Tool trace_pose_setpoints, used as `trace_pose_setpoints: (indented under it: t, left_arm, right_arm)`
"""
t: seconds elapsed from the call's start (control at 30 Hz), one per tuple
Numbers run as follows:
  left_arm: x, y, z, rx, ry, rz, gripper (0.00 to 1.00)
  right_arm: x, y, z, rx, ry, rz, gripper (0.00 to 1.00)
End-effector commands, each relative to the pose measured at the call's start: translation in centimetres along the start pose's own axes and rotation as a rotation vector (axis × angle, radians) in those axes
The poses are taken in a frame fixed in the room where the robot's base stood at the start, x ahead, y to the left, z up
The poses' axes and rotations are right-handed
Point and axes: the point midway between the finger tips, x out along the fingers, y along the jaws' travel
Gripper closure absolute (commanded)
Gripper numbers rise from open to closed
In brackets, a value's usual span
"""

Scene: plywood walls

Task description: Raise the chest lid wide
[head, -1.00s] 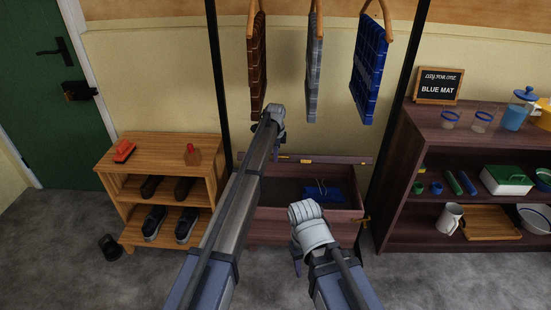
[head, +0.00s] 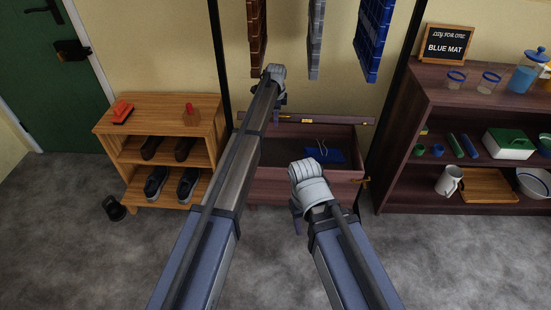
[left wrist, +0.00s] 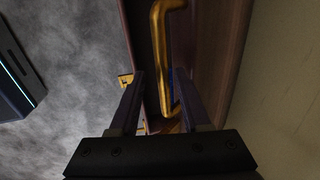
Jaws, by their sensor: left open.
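The dark reddish-brown chest (head: 335,180) stands against the wall at the centre of the head view. It is open, with its lid (head: 335,120) raised along the back and a small brass plate on the lid's edge. A folded blue cloth-like thing (head: 327,156) lies inside. My left gripper (head: 281,96) is at the lid's left end, its fingers mostly hidden by my arm. In the left wrist view its fingers (left wrist: 160,76) are open, with a brass bar handle (left wrist: 163,45) showing between them; contact is unclear. My right gripper (head: 297,216) hangs in front of the chest, its jaws unclear.
A wooden shoe rack (head: 160,142) stands to the left and a dark shelf unit (head: 480,150) to the right. Mats hang above the chest, including a blue one (head: 373,38). A sign (head: 447,45) reads "BLUE MAT".

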Motion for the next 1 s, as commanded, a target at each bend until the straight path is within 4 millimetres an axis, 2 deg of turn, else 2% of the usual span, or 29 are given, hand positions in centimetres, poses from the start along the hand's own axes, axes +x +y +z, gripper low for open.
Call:
trace_pose_setpoints:
  t: [0.03,0.4,1.0]
  left_arm:
    - [1.1,1.0,0.0,0.000,0.000,0.000,0.53]
    - [6.0,5.9,0.0,0.000,0.000,0.001,0.53]
    - [14.3,11.4,-0.1,0.001,0.000,0.001,0.53]
  right_arm:
    - [1.2,-0.1,-0.1,0.000,0.000,0.000,0.50]
    - [7.0,-0.7,-0.4,0.000,0.000,0.000,0.50]
    - [16.1,-1.5,-0.9,0.000,0.000,0.000,0.50]
